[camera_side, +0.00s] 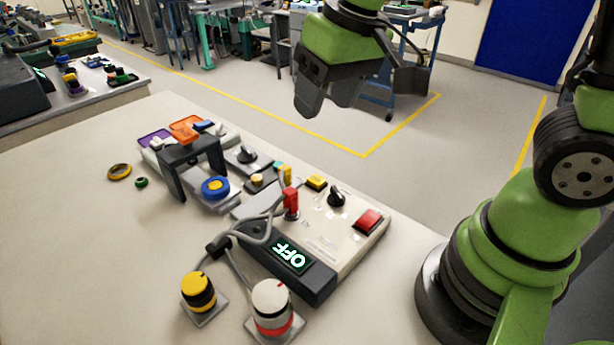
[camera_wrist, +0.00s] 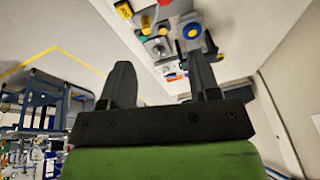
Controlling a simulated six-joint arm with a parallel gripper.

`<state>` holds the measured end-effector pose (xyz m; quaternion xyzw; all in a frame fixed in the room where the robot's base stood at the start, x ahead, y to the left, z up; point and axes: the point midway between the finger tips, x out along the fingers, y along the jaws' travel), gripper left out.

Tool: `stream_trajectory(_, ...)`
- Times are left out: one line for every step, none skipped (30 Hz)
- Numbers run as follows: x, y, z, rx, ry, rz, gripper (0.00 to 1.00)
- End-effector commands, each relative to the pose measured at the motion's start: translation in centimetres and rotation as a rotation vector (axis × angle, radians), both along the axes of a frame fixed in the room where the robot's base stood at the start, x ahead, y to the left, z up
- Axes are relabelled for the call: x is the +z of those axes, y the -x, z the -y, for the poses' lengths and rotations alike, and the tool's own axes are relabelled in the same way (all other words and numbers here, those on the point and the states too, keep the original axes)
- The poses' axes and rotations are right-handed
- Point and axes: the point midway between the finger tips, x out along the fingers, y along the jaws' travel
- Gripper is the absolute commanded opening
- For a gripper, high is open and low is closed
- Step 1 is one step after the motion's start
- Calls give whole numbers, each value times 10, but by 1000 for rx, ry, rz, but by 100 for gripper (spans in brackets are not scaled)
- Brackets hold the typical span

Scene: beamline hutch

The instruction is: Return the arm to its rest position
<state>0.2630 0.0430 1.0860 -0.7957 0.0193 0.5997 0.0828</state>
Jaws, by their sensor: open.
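My gripper (camera_side: 322,98) is raised above the floor side of the table in the side view, higher than the control panel and apart from it. In the wrist view my gripper (camera_wrist: 160,82) shows two dark fingers spread apart with nothing between them. The green arm base stands at the right of the side view, at the table's right end. A display (camera_side: 291,257) reads OFF.
A dark arch (camera_side: 190,150) stands over the panel near a blue and yellow button (camera_side: 215,187). A yellow-black knob (camera_side: 198,291) and a white-red knob (camera_side: 271,305) stand in front, with grey cables. Rings (camera_side: 119,172) lie left. The table (camera_side: 75,260) is bare at front left.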

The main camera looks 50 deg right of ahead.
Motion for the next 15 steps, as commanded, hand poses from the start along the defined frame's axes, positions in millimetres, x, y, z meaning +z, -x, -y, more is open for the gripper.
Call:
stream_trajectory(16, 12, 4, -26, -20, 42, 56)
stream_trajectory(24, 19, 6, -40, -34, 62, 56)
stream_trajectory(33, 29, 9, -59, -51, 88, 56)
stream_trajectory(39, 37, 10, -72, -63, 107, 56)
stream_trajectory(45, 45, 12, -85, -76, 128, 56)
stream_trajectory(52, 55, 13, -103, -93, 153, 56)
stream_trajectory(56, 63, 14, -113, -105, 173, 56)
stream_trajectory(59, 71, 15, -124, -116, 191, 56)
stream_trajectory(63, 80, 16, -137, -132, 213, 56)
stream_trajectory(65, 86, 16, -144, -142, 231, 56)
stream_trajectory(67, 92, 16, -152, -151, 246, 56)
stream_trajectory(68, 99, 17, -161, -162, 263, 56)
stream_trajectory(69, 104, 17, -166, -170, 276, 56)
stream_trajectory(70, 108, 17, -171, -177, 287, 56)
stream_trajectory(70, 112, 16, -175, -184, 296, 56)
